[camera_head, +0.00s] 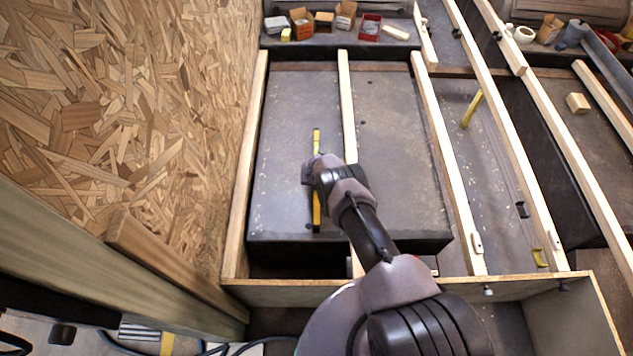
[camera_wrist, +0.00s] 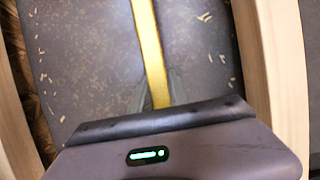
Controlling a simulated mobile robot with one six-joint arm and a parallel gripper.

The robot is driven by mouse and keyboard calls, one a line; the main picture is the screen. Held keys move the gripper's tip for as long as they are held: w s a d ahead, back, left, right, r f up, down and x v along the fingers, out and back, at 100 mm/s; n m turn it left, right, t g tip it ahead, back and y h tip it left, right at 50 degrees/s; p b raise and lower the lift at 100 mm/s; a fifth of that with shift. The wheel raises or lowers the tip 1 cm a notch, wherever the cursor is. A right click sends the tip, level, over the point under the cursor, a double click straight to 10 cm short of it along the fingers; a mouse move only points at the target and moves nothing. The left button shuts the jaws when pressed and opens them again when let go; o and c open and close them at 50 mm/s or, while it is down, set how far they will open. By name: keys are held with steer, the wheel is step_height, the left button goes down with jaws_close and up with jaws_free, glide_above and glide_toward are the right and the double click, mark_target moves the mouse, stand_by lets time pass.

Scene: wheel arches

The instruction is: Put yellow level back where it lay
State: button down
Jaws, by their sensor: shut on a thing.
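The yellow level (camera_head: 316,212) is a long thin bar. In the head view it runs roughly front to back above the dark wheel arch top, between the left wooden batten and the one beside it. My gripper (camera_head: 317,172) is shut on it near its middle and hides that part. In the wrist view the level (camera_wrist: 149,50) runs up from my gripper (camera_wrist: 160,100) to the top edge. I cannot tell whether the level touches the surface beneath.
The wheel arch top (camera_head: 285,110) around the level is bare apart from wood chips. Wooden battens (camera_head: 347,100) flank it, with a chipboard wall (camera_head: 130,110) on the left. Small boxes (camera_head: 300,18) stand at the back. Another yellow bar (camera_head: 472,108) lies further right.

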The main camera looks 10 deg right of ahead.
steer(key=c, duration=1.2)
jaws_free()
steer(key=shift+o, duration=0.2)
steer(key=p+v, duration=1.7)
steer(key=p, duration=0.5)
steer(key=shift+r, duration=0.3)
steer(key=shift+f, duration=0.1)
